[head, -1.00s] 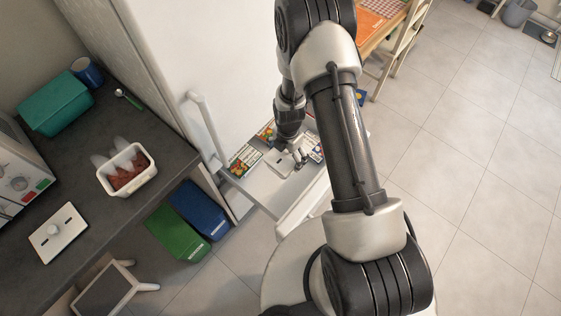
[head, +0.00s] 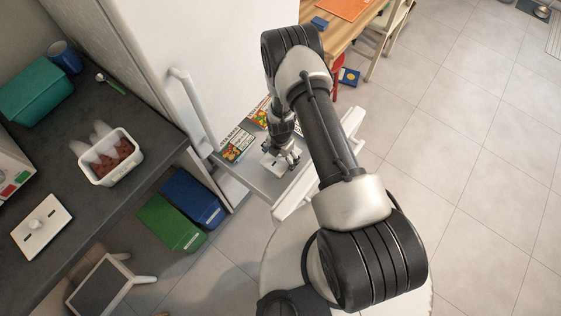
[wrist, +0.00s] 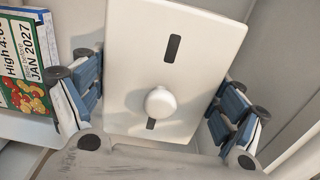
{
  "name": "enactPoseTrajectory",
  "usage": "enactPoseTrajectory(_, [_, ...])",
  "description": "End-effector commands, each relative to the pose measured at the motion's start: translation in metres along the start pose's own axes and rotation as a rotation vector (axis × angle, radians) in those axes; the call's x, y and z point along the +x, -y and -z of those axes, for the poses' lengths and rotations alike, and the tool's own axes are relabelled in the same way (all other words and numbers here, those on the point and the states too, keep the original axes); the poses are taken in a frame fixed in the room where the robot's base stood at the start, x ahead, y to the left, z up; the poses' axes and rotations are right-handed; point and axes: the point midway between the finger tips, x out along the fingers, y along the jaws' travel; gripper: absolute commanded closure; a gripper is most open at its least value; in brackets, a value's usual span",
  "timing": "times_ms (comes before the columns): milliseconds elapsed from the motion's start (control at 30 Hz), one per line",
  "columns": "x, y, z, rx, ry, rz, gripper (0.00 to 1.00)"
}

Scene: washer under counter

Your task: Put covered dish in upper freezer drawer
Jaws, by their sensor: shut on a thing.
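The covered dish (wrist: 185,60) has a flat white lid with a round knob and two dark slots. It is inside the pulled-out white freezer drawer (head: 265,186), and its lid also shows in the head view (head: 273,166). My gripper (wrist: 158,110) points down into the drawer. Its blue-padded fingers stand on either side of the dish, shut on it. The lid hides the dish body and the exact finger contact. I cannot tell whether the dish rests on the drawer floor.
Food boxes (head: 238,146) lie in the drawer's left part, one close to my left finger in the wrist view. The tall white fridge door (head: 215,60) stands behind. The counter holds an open dish of red food (head: 110,157) and a loose lid (head: 41,227). Blue (head: 193,198) and green bins stand below.

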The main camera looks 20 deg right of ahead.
Motion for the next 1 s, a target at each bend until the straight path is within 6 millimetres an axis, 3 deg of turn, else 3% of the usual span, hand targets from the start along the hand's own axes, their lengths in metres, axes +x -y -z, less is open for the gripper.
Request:
enactPoseTrajectory(233, [0.036, 0.001, 0.0, 0.0, -0.001, 0.001, 0.22])
enactPoseTrajectory(633, [0.04, 0.0, 0.0, 0.0, 0.0, 0.001, 0.22])
enactPoseTrajectory(667, [0.039, 0.001, 0.001, 0.0, -0.001, 0.002, 0.1])
enactPoseTrajectory(800, [0.038, 0.001, 0.001, 0.0, -0.001, 0.002, 0.01])
enactPoseTrajectory(1000, [0.038, 0.001, 0.001, 0.0, -0.001, 0.002, 0.0])
